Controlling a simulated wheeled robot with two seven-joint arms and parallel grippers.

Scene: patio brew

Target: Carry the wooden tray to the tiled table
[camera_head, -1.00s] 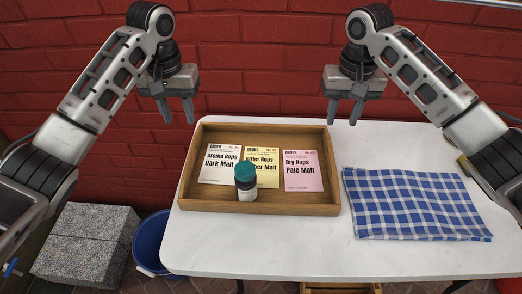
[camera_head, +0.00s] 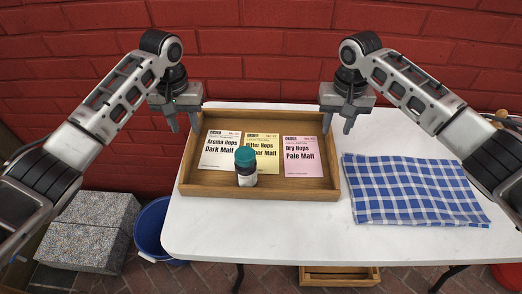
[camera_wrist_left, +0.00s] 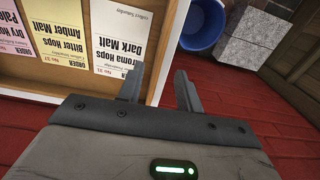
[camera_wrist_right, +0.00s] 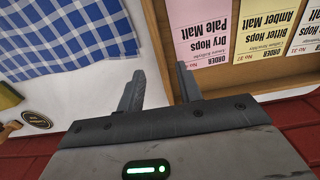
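The wooden tray (camera_head: 262,194) sits on a white-topped table (camera_head: 262,235). In it lie three order cards, white (camera_head: 220,150), yellow (camera_head: 262,140) and pink (camera_head: 303,156), and a small bottle with a teal cap (camera_head: 246,158) stands near its front wall. My left gripper (camera_head: 183,128) is open over the tray's left side wall. In the left wrist view that wall (camera_wrist_left: 163,45) runs between the fingers. My right gripper (camera_head: 338,128) is open over the right side wall, which shows in the right wrist view (camera_wrist_right: 160,50). Neither gripper is closed on a wall. No tiled table is recognisable.
A folded blue checked cloth (camera_head: 415,190) lies on the table right of the tray. A blue bucket (camera_head: 152,228) and grey stone blocks (camera_head: 88,230) stand on the floor at left. A wooden crate (camera_head: 340,275) is under the table. A red brick wall (camera_head: 260,50) is behind.

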